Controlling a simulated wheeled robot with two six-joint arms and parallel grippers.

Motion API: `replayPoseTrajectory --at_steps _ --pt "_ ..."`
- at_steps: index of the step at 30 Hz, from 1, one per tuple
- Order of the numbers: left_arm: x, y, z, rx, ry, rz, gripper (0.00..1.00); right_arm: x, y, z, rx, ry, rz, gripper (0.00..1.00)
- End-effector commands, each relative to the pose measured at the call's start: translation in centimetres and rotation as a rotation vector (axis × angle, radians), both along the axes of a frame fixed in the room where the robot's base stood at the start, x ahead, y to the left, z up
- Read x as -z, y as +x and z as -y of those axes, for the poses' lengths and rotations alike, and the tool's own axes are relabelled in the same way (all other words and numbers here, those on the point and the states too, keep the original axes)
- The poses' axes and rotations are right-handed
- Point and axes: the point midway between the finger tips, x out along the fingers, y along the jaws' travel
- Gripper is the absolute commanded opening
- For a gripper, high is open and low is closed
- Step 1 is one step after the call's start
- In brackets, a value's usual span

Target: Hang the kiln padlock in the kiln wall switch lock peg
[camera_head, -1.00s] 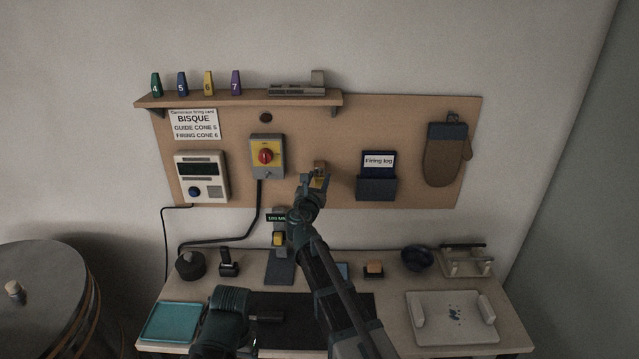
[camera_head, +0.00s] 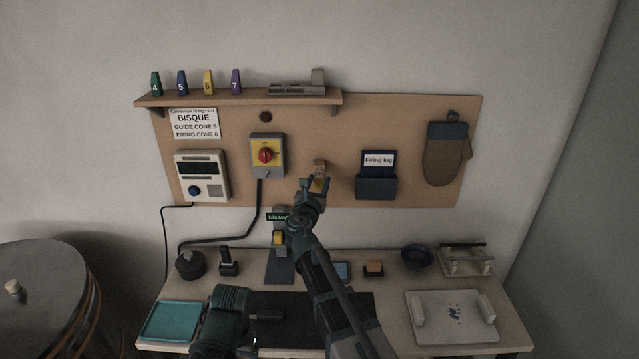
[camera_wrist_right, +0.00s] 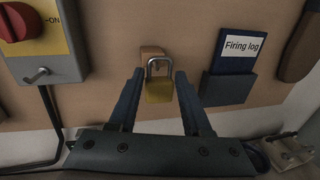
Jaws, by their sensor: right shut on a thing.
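The kiln padlock (camera_wrist_right: 159,91) has a brass-yellow body and a silver shackle, and stands upright with the shackle up. My right gripper (camera_wrist_right: 159,96) is shut on its body, one finger on each side. In the head view the right gripper (camera_head: 316,186) is at the board, just below a small wooden block (camera_head: 320,165); the padlock is partly hidden there. The kiln wall switch (camera_head: 266,156) is a grey box with a yellow plate and red knob, left of the gripper. Its lock peg (camera_wrist_right: 38,76) sticks out low on the box and is bare.
The firing log holder (camera_head: 376,188) is right of the gripper, with an oven mitt (camera_head: 446,155) beyond it. A controller box (camera_head: 201,177) is left of the switch. A shelf (camera_head: 240,99) with numbered cones runs above. Bare board lies between switch and gripper.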

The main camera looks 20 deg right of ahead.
Motion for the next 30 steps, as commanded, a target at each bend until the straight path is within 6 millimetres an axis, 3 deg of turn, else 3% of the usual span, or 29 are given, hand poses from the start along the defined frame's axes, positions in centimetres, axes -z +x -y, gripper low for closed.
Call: replayPoseTrajectory --at_steps 14,30 --pt "0.0 0.0 0.0 0.000 0.000 0.000 0.81 0.0 -0.4 -0.1 0.000 0.000 0.000 0.00" --pt "0.0 0.0 0.0 0.000 0.000 0.000 0.81 0.0 -2.4 -0.7 0.000 0.000 0.000 0.00"
